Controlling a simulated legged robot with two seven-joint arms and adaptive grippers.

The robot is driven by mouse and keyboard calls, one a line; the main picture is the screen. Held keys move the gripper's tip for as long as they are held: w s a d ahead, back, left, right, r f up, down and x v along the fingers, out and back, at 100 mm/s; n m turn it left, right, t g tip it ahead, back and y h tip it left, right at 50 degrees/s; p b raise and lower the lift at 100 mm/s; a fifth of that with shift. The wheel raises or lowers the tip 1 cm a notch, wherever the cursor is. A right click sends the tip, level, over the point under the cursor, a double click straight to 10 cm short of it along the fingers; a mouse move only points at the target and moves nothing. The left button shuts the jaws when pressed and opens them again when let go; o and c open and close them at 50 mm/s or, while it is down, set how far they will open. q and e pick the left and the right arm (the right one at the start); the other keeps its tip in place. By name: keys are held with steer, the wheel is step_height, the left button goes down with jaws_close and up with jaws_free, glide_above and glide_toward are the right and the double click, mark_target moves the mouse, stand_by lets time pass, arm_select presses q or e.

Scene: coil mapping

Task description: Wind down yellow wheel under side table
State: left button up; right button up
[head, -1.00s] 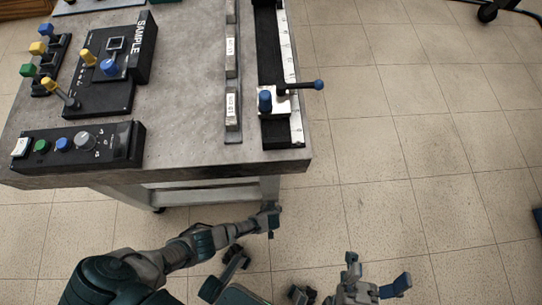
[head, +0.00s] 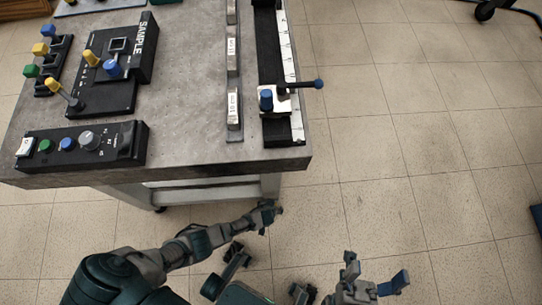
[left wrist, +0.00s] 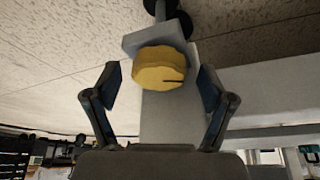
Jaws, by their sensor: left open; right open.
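The yellow wheel (left wrist: 160,70) shows in the left wrist view, mounted on a grey bracket. My left gripper (left wrist: 160,88) is open, with one finger on each side of the wheel and a visible gap to both. In the head view my left gripper (head: 265,214) is at the front edge of the side table (head: 190,115), by its leg. The wheel is hidden there. My right gripper (head: 376,278) is open and empty over the floor, right of the table.
On the table are a control box (head: 80,145) with knobs, a black sample unit (head: 108,80), and a black rail with a white scale (head: 273,75) and blue-knobbed slider (head: 266,100). Tiled floor (head: 420,140) to the right is clear.

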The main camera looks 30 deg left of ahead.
arm_select(q)
steer(key=shift+r, duration=0.1)
steer(key=shift+s+d+r, duration=0.1)
steer(key=shift+s+r, duration=0.05)
steer(key=shift+r, duration=0.05)
steer(key=v, duration=1.1)
steer(key=shift+r, duration=0.1)
